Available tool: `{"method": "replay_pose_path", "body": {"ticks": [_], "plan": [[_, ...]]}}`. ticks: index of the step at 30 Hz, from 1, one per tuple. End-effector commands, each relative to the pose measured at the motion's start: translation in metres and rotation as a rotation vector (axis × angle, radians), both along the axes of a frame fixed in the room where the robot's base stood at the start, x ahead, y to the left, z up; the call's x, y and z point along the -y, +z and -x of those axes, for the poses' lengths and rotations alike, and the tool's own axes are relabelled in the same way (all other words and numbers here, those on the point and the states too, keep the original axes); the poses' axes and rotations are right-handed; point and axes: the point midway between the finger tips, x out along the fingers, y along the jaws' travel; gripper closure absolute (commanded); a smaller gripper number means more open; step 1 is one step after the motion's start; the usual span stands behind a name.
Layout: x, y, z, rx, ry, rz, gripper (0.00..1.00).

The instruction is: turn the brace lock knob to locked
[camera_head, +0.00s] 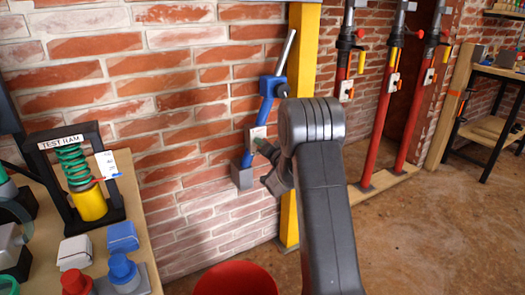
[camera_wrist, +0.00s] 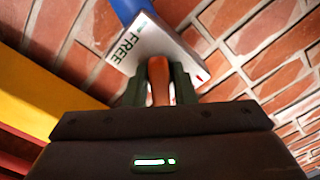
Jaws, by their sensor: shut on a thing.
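A blue brace (camera_head: 267,104) with a silver rod leans along the brick wall. It carries a pale lock plate (camera_head: 257,136), which shows the word FREE in the wrist view (camera_wrist: 150,44). A small red mark is near the plate's right edge. The orange-brown lock knob (camera_wrist: 159,74) stands in front of the plate's lower edge. My gripper (camera_wrist: 159,86) is shut on the knob, with a dark finger on each side. In the head view my gripper (camera_head: 264,153) is at the plate, and my arm hides the knob. The knob's exact setting is unclear.
A yellow post (camera_head: 302,50) stands just right of the brace. Red props (camera_head: 385,110) stand farther right. A bench at left holds a test ram (camera_head: 80,180) and coloured blocks. A red bucket (camera_head: 236,281) is below at the front. Open floor lies at right.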

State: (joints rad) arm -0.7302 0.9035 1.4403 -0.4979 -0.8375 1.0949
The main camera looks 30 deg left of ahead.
Motion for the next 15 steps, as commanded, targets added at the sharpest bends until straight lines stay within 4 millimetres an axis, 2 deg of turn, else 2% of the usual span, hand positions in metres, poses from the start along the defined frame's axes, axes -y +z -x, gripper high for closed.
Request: {"method": "replay_pose_path", "body": {"ticks": [15], "plan": [[0.0006,-0.0032,-0.0004,0.422,-0.001,0.218,0.99]]}}
